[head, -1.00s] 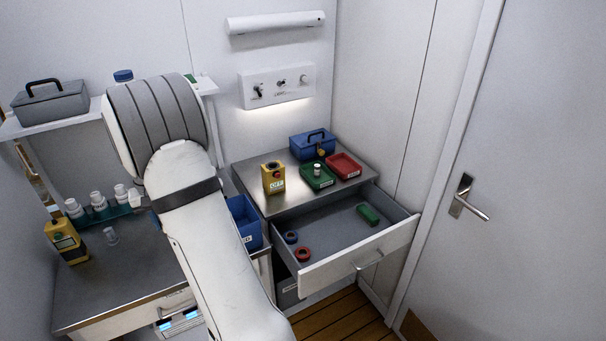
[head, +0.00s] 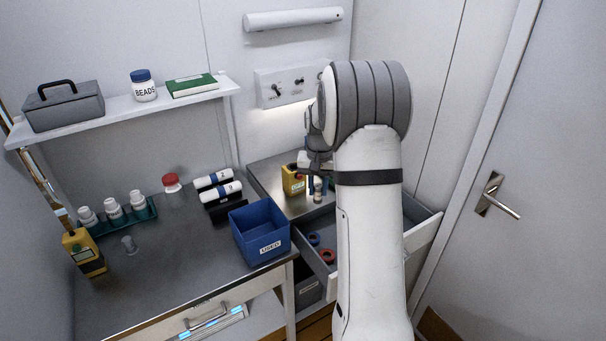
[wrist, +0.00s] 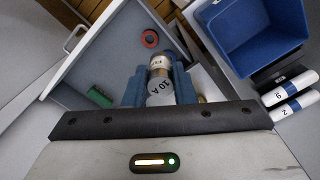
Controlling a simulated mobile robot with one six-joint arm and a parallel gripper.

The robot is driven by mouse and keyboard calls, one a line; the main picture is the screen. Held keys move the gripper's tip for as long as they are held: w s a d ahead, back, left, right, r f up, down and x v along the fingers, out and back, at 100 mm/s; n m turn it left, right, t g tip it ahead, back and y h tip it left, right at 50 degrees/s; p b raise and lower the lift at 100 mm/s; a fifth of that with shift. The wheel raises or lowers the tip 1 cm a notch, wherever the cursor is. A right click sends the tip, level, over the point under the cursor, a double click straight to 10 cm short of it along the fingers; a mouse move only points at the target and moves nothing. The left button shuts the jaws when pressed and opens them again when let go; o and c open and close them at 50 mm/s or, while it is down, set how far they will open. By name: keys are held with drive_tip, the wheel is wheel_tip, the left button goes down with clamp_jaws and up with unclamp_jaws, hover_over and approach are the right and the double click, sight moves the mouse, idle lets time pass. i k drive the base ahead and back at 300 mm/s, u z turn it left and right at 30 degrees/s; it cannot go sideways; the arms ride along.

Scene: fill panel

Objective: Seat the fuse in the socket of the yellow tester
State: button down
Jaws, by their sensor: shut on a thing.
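In the head view my gripper (head: 318,172) is over the metal cabinet top, partly hidden by my arm. A yellow box (head: 293,181) with a dark top stands on that cabinet, just left of my gripper. Another yellow device (head: 84,254), with a screen, stands at the left end of the bench. I cannot tell which is the tester, and no socket shows clearly. A small yellow patch (wrist: 202,98) shows beside the fingers.
A blue "USED" bin (head: 261,232) stands on the bench's right edge. White bottles (head: 113,206) stand in a rack. The bench's front middle is clear.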

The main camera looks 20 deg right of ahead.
sight(293, 187)
drive_tip(key=z, duration=0.5)
drive_tip(key=i, duration=1.05)
drive_tip(key=u, duration=0.4)
